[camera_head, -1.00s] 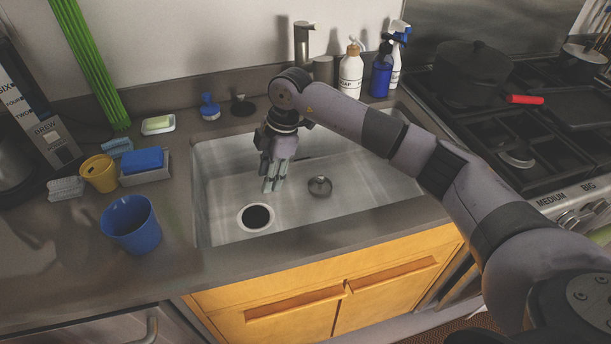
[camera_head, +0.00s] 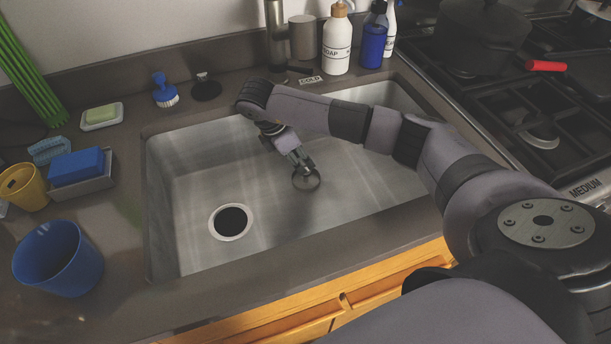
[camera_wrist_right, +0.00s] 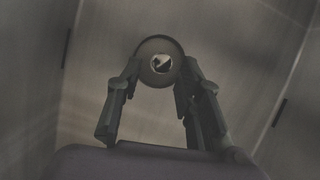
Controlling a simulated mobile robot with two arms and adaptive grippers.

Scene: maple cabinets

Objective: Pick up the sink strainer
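The sink strainer (camera_head: 307,181), a small round metal piece, is in the sink basin to the right of the drain hole. In the right wrist view the strainer (camera_wrist_right: 160,48) is a dark disc with a bright centre, at the fingertips. My right gripper (camera_head: 303,168) reaches down into the basin, right at the strainer and partly covering it. In the wrist view its two fingers (camera_wrist_right: 160,72) are apart, one at each side of the disc; whether they touch it I cannot tell. My left gripper is not in view.
The sink (camera_head: 190,245) has an open drain hole (camera_head: 231,222). A blue cup (camera_head: 58,260), a yellow cup (camera_head: 22,187) and a sponge holder (camera_head: 82,188) stand on the left counter. A soap bottle (camera_head: 337,45) stands behind the sink. The stove (camera_head: 545,150) is at right.

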